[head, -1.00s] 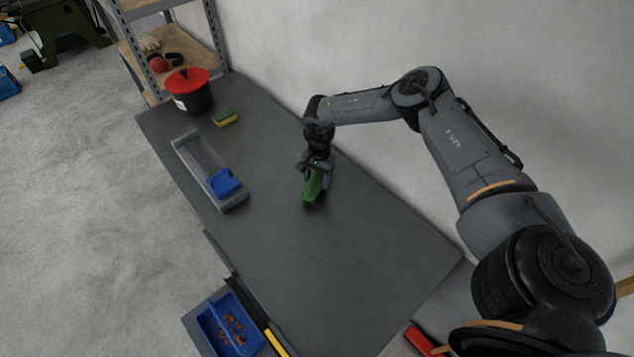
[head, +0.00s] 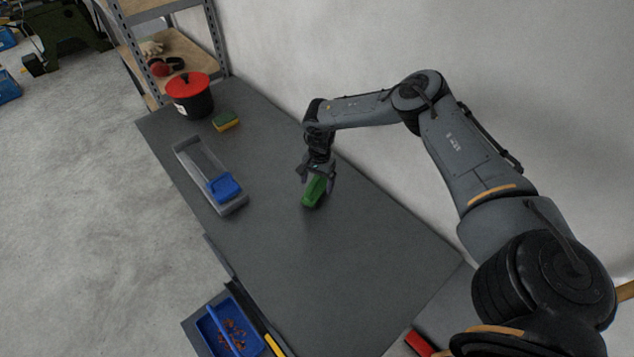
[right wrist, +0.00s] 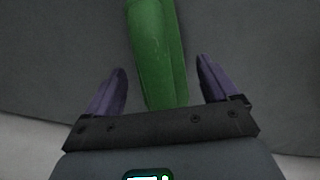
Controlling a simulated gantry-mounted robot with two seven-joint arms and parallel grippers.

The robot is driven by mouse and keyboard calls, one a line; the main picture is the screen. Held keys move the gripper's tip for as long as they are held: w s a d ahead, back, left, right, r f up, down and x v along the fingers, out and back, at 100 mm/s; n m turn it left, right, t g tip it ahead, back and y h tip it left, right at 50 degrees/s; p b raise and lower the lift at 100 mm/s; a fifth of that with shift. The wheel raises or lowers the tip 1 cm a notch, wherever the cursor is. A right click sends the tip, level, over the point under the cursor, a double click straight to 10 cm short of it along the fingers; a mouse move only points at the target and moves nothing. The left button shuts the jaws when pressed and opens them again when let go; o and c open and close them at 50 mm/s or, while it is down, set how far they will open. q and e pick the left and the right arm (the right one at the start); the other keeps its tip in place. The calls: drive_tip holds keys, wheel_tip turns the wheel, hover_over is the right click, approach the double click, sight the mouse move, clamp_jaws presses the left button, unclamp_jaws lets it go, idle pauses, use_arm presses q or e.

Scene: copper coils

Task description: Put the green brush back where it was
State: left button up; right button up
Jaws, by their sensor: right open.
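The green brush (head: 314,192) lies on the grey tabletop near the middle of the table. It also shows in the right wrist view (right wrist: 156,50), running between the fingers and out of the top of that picture. My right gripper (head: 317,180) is just above the brush's wall-side end. In the right wrist view, the open fingers of the right gripper (right wrist: 162,85) stand on either side of the brush, with a gap on both sides. My left gripper is not in view.
A grey tray (head: 232,208) with a blue object (head: 224,187) stands left of the brush. A green-and-yellow sponge (head: 226,121) and a black pot with a red lid (head: 190,97) are farther back. A blue bin (head: 213,333) stands at the front left. The near tabletop is clear.

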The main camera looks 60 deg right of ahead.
drive_tip(key=r+p, duration=0.1)
drive_tip(key=r, duration=0.2)
drive_tip(key=d+r, duration=0.1)
drive_tip(key=r, duration=0.3)
drive_tip(key=r+p, duration=0.1)
drive_tip(key=r, duration=0.3)
drive_tip(key=shift+w+d+r+p, duration=0.1)
drive_tip(key=shift+d+r+p, duration=0.1)
drive_tip(key=shift+p, duration=0.15)
drive_tip(key=shift+r, duration=0.15)
